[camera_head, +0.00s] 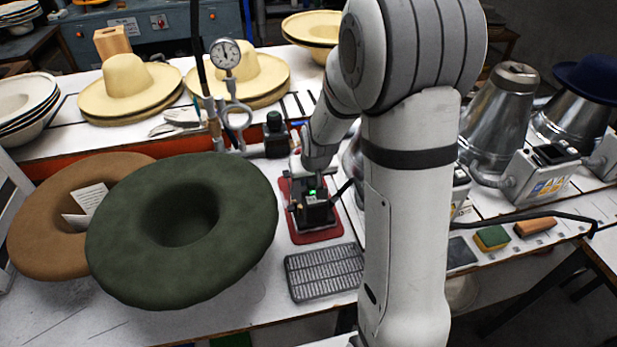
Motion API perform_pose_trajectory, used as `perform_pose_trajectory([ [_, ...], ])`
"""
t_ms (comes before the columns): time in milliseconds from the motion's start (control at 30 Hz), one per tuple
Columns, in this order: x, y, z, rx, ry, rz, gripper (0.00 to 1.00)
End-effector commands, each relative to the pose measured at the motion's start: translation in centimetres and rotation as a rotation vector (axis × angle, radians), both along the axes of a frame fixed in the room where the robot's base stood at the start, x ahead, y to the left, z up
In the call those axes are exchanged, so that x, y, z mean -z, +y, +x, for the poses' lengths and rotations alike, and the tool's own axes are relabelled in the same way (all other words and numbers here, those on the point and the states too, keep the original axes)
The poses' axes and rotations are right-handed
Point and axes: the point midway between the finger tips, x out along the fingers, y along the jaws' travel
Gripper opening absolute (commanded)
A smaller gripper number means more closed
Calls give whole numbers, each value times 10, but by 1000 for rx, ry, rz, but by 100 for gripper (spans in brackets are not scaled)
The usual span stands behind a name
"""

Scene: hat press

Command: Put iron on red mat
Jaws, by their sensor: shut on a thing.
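The red mat (318,237) lies on the white bench near the middle, behind a dark grey ribbed pad. My gripper (312,212) points down over the mat, with a small green light on its top. It is shut on what seems to be the iron, a dark shape over the mat. The gripper body hides most of the iron and the fingertips. I cannot tell whether the iron touches the mat or is held just above it.
The ribbed pad (325,272) lies in front of the mat. A large green hat (125,235) and a brown hat (40,225) fill the left. A black bottle (276,135) and a dial gauge (226,54) stand behind. Metal hat forms (497,115) stand right.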

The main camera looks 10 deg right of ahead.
Motion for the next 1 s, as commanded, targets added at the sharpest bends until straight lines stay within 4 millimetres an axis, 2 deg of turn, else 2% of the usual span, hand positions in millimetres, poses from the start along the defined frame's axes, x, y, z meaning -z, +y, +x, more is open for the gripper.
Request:
perform_pose_trajectory([
  [400,-1,0,2,-1,-8,0,0],
  [433,-2,0,2,-1,-8,0,25],
  [500,-2,0,2,-1,-7,0,31],
  [733,0,1,1,-1,-3,0,50],
  [1000,2,1,-2,-1,5,1,50],
])
